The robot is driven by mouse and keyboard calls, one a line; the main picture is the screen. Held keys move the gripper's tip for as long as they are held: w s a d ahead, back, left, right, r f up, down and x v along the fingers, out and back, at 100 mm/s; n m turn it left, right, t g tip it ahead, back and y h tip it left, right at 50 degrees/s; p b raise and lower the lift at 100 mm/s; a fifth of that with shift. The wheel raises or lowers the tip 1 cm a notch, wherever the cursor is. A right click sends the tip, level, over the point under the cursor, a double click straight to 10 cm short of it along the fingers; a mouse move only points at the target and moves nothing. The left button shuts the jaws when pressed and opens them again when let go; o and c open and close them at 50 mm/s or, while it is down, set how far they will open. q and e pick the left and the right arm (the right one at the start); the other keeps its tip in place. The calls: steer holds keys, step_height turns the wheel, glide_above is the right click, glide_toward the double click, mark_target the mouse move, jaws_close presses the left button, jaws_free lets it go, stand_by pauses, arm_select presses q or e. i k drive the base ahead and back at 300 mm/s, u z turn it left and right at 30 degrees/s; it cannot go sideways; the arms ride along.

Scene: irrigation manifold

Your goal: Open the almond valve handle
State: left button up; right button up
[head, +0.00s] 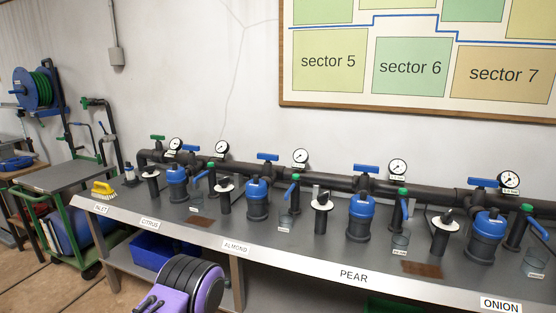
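The almond label (236,246) is on the front edge of the grey bench. Behind it stands a black filter with a blue lid (257,190). Above this filter, a blue lever handle (268,157) sits on top of the black manifold pipe and looks roughly in line with it. A second blue handle (292,186) slants on a down pipe to the filter's right. A purple and black part of my own arm shows at the bottom, in front of the bench.
Similar stations stand to either side, with blue handles at citrus (185,148), pear (367,169) and onion (483,182). A green handle (157,138) is at the inlet. Gauges, black posts with white discs and small cups crowd the bench. A green cart (55,230) stands left.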

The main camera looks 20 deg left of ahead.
mark_target(269, 158)
steer(key=u, duration=1.65)
steer(key=i, duration=1.4)
steer(key=z, duration=2.05)
steer(key=i, duration=0.5)
steer(key=z, duration=0.05)
